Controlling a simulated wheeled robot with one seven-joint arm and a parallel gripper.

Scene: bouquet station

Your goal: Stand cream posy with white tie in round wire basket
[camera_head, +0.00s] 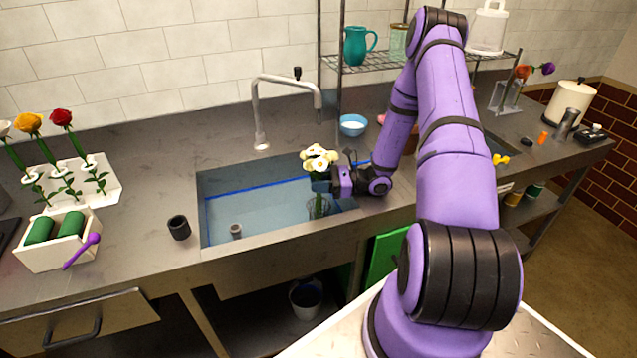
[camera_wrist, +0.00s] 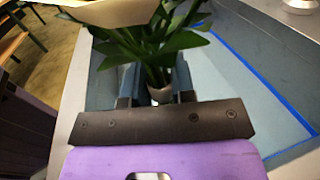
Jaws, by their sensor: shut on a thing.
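The cream posy (camera_head: 320,158) has cream-white blooms and green leaves. My gripper (camera_head: 334,181) is shut on it and holds it upright over the right part of the sink. In the wrist view the posy's green leaves (camera_wrist: 150,45) spread above the fingers, and my gripper (camera_wrist: 157,85) closes around the stems at the white tie (camera_wrist: 161,95). A small round wire basket (camera_head: 318,208) stands in the sink below the posy. Whether the stem ends are inside the basket or just above it I cannot tell. The basket does not show clearly in the wrist view.
A dark cup (camera_head: 179,228) stands left, a blue bowl (camera_head: 353,125) behind. A white flower rack (camera_head: 75,180) is far left.

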